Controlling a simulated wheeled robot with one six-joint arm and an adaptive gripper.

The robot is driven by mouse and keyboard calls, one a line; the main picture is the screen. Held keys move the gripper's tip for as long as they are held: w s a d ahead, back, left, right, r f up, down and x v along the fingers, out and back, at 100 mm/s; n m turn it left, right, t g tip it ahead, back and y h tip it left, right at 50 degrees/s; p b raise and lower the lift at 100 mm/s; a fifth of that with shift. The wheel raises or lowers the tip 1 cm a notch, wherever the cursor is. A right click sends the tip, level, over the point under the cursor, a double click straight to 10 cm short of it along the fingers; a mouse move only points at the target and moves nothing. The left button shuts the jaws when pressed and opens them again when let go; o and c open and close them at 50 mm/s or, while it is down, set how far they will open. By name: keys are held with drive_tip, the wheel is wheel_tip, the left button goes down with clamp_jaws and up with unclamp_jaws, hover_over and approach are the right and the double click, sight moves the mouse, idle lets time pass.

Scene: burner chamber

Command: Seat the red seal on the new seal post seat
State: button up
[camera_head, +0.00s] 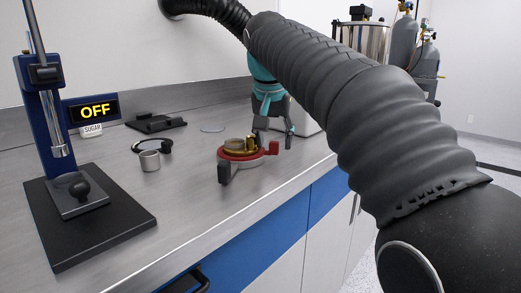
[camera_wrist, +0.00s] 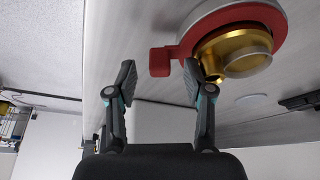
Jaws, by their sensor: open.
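A red ring-shaped part (camera_head: 228,156) lies around a brass-coloured centre piece (camera_head: 252,145) on a pale round base (camera_head: 240,163). It has a red tab at the right. In the wrist view the red part (camera_wrist: 265,14) and its tab (camera_wrist: 160,62) show beside the brass piece (camera_wrist: 215,50). I cannot tell whether this red part is the seal, and no separate post seat is clearly recognisable. My gripper (camera_head: 276,132) is open beside the red part. In the wrist view the tab is near the gap between my fingertips (camera_wrist: 159,77); contact is unclear.
A small metal cup (camera_head: 149,161) and a black ring-like part (camera_head: 160,146) stand left of the red part. A blue press (camera_head: 33,120) on a black base (camera_head: 110,228) stands farther left. A thin disc (camera_head: 212,128) lies behind. The front counter is clear.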

drive_tip(key=shift+w+f, duration=0.1)
drive_tip(key=shift+f, duration=0.1)
clamp_jaws()
drive_tip(key=shift+r, duration=0.1)
drive_tip(key=shift+r, duration=0.8)
drive_tip(key=r, duration=0.2)
drive_tip(key=shift+d+r, duration=0.35)
drive_tip(key=shift+r, duration=0.05)
drive_tip(key=s+d+r, duration=0.4)
drive_tip(key=d+r, duration=0.2)
drive_tip(key=d, duration=0.4)
drive_tip(key=shift+d+r, duration=0.15)
drive_tip(key=shift+r, duration=0.1)
